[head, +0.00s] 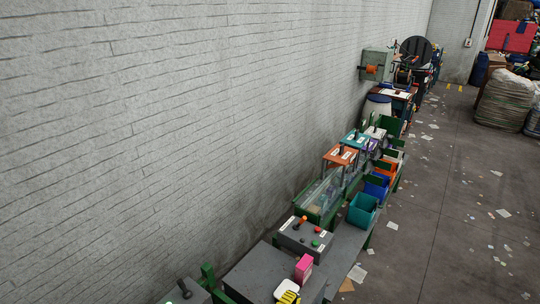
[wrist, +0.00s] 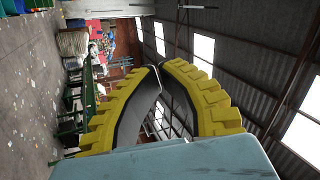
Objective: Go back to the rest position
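My gripper (wrist: 157,68) shows in the wrist view, with two yellow ribbed fingers lined in black. The fingers bow apart in the middle and their tips come together. Nothing is seen between them. The wrist picture is turned on its side, with floor at the left and roof at the right, and the fingers are in the air, apart from any object.
A control box (head: 305,240), a teal bin (head: 362,210) and a blue bin (head: 376,186) line the belt. A brick wall (head: 150,130) stands left; littered floor (head: 440,220) lies right.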

